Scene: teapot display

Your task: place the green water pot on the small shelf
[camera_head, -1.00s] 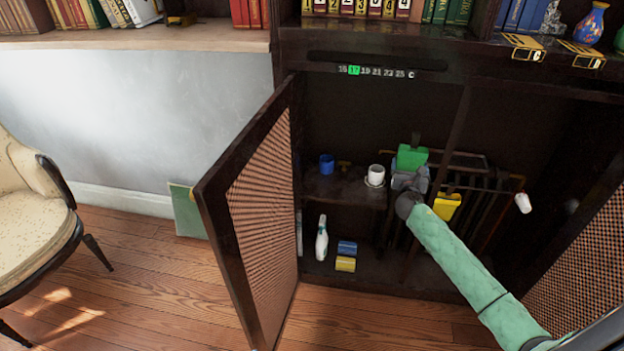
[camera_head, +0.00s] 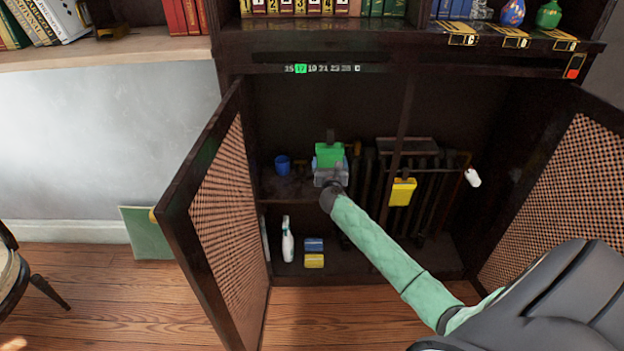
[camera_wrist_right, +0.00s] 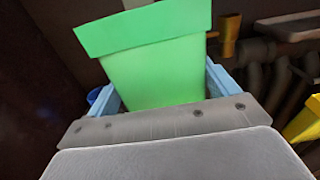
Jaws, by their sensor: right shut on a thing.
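The green water pot (camera_head: 329,155) is a square tapered pot with a wider rim. In the right wrist view the pot (camera_wrist_right: 155,70) stands between the two light blue fingers, and its lower part is hidden by the gripper body. My right gripper (camera_head: 331,170) is shut on it inside the open cabinet. The small shelf (camera_head: 290,188) is a dark board in the cabinet's left half. The pot shows over the shelf's right part in the head view; I cannot tell whether it touches it. My left gripper is not in view.
A blue cup (camera_head: 283,165) stands on the shelf, left of the gripper. A yellow pot (camera_head: 402,192) hangs at the radiator (camera_head: 440,185) on the right. A white spray bottle (camera_head: 287,240) and blue and yellow items stand below. The open left door (camera_head: 225,215) flanks the cabinet.

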